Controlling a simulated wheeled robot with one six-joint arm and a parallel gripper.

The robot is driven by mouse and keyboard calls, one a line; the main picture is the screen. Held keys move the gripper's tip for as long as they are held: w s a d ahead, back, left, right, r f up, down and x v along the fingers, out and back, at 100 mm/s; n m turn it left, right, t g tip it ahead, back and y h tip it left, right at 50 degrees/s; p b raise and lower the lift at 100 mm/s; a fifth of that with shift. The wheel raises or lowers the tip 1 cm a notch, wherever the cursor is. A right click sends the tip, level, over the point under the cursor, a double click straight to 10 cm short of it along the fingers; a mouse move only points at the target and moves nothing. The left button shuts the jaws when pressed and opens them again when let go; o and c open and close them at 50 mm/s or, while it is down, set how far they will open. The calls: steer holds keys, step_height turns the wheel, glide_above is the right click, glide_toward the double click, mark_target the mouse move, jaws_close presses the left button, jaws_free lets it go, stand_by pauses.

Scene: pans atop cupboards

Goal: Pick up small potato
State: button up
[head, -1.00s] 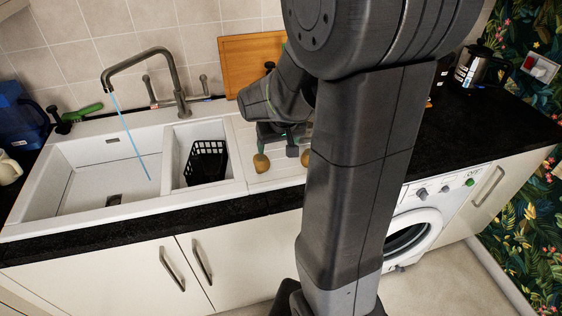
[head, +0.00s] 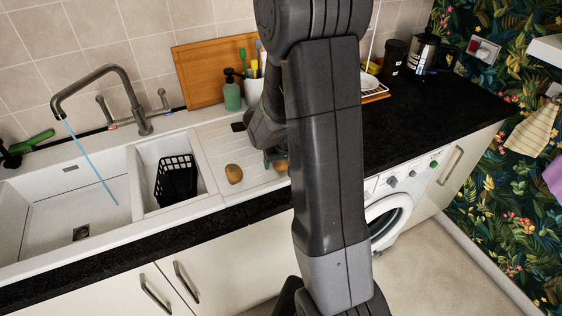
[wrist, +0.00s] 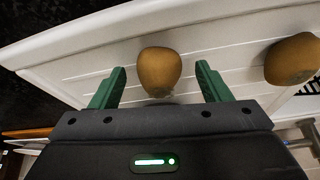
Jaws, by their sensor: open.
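Two brown potatoes lie on the white ribbed drainboard of the sink. One potato (head: 234,173) is in plain sight at the left in the head view; the other potato (head: 281,165) is partly hidden by my arm. In the wrist view one potato (wrist: 159,71) is centred between the fingertips, and the other (wrist: 293,58) is off to the right, cut by the frame edge. Which is the smaller is hard to tell. My gripper (wrist: 162,72) is open and empty, its green fingers on either side of the centred potato. Contact cannot be made out.
The drainboard (head: 222,138) adjoins a small basin with a black basket (head: 176,180) and a large basin with running tap (head: 100,85). A green bottle (head: 232,92) and wooden board (head: 205,70) stand behind. The black worktop (head: 430,110) at right is largely clear.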

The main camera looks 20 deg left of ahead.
steer(key=shift+w+a+f, duration=0.1)
steer(key=shift+f, duration=0.15)
steer(key=c, duration=1.1)
